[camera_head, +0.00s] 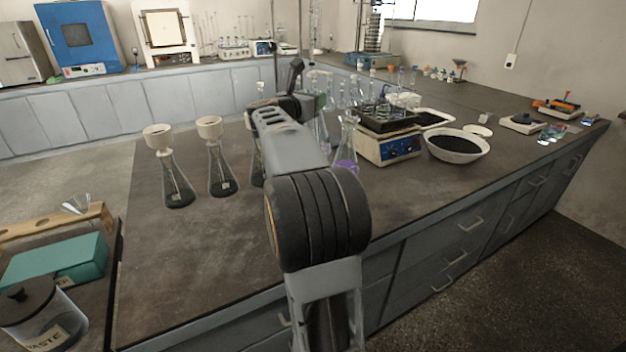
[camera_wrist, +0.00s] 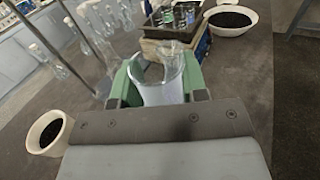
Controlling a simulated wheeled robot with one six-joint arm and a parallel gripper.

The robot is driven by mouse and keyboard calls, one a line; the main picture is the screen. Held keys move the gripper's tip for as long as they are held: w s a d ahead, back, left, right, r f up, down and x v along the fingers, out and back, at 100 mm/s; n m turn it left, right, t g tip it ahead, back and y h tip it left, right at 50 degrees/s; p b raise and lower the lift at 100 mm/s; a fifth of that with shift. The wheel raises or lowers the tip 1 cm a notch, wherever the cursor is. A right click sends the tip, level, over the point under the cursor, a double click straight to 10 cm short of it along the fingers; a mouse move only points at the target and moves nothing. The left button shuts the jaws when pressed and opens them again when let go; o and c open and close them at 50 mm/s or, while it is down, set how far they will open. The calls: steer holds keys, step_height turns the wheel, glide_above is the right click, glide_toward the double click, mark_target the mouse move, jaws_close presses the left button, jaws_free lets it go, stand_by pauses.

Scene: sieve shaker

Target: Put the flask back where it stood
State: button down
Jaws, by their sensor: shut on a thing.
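My gripper (camera_wrist: 158,90) has green-padded fingers shut on a clear glass flask (camera_wrist: 165,93), seen from above near its open mouth. In the head view my arm mostly hides the gripper. There, a glass flask (camera_head: 346,150) with purple liquid is just left of the shaker, and another glass vessel shows partly beside my arm. I cannot tell for certain which of these is the held one, nor whether the held flask's base touches the bench.
The shaker (camera_head: 388,148) and a white bowl of dark grains (camera_head: 458,146) are to the right. Funnel-topped flasks (camera_head: 175,180) (camera_head: 221,170) stand to the left. A dark-filled white funnel (camera_wrist: 46,134) is close left in the wrist view. The front bench top (camera_head: 200,255) is clear.

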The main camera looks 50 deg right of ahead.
mark_target(320, 117)
steer(key=shift+m+g, duration=0.3)
steer(key=shift+g, duration=0.2)
steer(key=s+f, duration=0.1)
steer(key=f, duration=0.2)
steer(key=s+a+f, duration=0.1)
steer(key=shift+s+f, duration=0.2)
steer(key=shift+s, duration=0.1)
steer(key=w+d+f+p, duration=0.1)
steer(key=w+d+f, duration=0.7)
steer(key=f, duration=0.5)
steer(key=shift+w+d, duration=0.4)
steer(key=shift+w, duration=0.65)
steer(key=shift+f, duration=0.2)
steer(key=c, duration=0.7)
jaws_free()
steer(key=shift+o, duration=0.2)
